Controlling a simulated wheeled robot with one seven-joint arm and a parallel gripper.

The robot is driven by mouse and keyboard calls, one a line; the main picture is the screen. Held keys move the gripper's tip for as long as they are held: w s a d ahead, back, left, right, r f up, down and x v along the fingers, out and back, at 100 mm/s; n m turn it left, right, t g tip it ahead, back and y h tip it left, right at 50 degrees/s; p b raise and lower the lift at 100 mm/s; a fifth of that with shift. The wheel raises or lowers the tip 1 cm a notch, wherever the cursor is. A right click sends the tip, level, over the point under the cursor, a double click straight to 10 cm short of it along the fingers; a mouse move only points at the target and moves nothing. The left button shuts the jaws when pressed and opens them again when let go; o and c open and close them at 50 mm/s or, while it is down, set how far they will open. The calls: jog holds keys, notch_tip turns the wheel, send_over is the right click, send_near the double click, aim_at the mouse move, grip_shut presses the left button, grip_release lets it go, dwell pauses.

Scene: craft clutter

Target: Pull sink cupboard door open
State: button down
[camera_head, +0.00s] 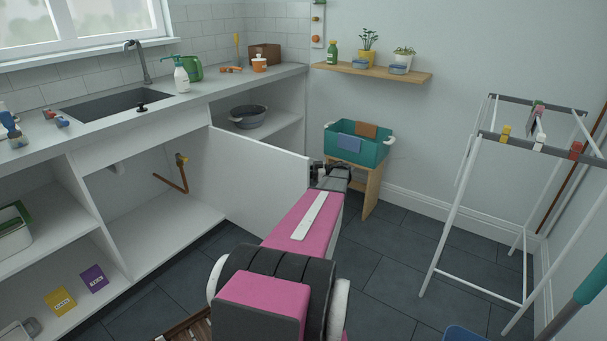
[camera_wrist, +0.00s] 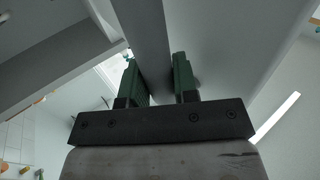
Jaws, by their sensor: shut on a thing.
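The white sink cupboard door (camera_head: 262,185) stands swung well out from the cupboard, hinged at the right side of the opening below the sink (camera_head: 115,103). My gripper (camera_head: 322,172) is at the door's free outer edge, near its top corner. In the wrist view, my two green fingers (camera_wrist: 160,80) are on either side of the door's pale edge (camera_wrist: 148,35), shut on it. The open cupboard (camera_head: 150,205) shows an empty floor and a copper pipe (camera_head: 172,180). My arm hides part of the door's lower outer edge.
A teal basket (camera_head: 357,148) on a wooden stool (camera_head: 371,185) stands just behind my gripper. A white drying rack (camera_head: 455,200) is at the right. Dark floor tiles (camera_head: 385,275) are clear between the arm and the rack. A grey pot (camera_head: 248,117) sits on the shelf behind the door.

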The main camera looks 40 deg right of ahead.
jog(key=c, duration=0.9)
grip_release()
jog(key=v, duration=1)
jog(key=shift+s+d, duration=0.25)
jog(key=shift+d, duration=0.05)
